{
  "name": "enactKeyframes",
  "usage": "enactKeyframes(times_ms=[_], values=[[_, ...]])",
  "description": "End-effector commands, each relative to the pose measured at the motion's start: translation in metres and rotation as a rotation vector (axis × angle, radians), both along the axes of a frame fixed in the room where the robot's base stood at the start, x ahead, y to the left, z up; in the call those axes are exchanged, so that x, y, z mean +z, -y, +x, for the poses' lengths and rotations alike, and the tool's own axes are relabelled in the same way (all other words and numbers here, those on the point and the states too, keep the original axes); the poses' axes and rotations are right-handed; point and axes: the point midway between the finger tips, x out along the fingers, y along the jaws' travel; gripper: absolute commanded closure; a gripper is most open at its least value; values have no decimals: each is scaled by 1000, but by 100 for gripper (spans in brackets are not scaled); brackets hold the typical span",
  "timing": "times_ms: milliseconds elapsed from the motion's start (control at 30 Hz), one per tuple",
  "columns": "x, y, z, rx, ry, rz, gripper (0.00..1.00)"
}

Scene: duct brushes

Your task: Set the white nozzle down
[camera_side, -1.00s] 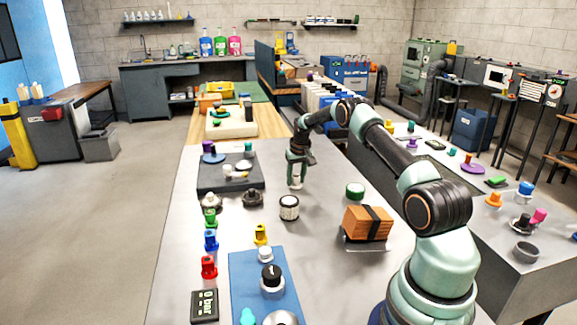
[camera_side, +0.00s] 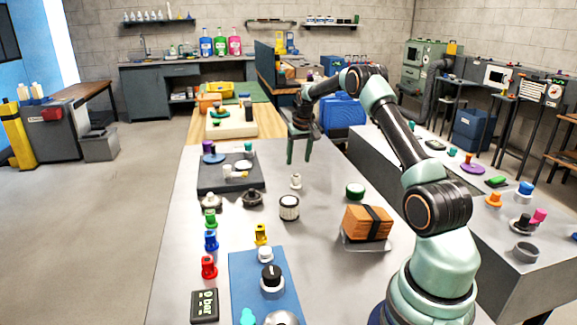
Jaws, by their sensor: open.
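The white nozzle (camera_side: 296,181) stands upright on the grey metal table, behind and slightly right of the white jar with a dark band (camera_side: 289,207). My gripper (camera_side: 299,160) is above and behind the nozzle, fingers pointing down. Its two green fingers are apart with nothing between them, and it does not touch the nozzle.
A dark tray (camera_side: 205,186) with small parts is to the left. A green-lidded jar (camera_side: 355,190) and a strapped wooden block (camera_side: 366,222) stand to the right. A blue mat (camera_side: 245,285) with knobs lies in front. The table around the nozzle is clear.

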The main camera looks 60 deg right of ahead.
Motion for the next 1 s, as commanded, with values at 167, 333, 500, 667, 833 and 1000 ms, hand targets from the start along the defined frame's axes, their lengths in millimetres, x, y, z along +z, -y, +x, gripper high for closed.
enactKeyframes(times_ms=[167, 333, 500, 667, 833, 1000], values=[[22, -3, -4, 0, 1, -1, 35], [36, -12, -4, 12, 4, -3, 35], [77, -59, 2, 84, 26, -20, 35], [121, -126, -4, 183, 57, -38, 35], [155, -196, -27, 288, 92, -54, 35], [175, -258, -63, 393, 127, -65, 35]])
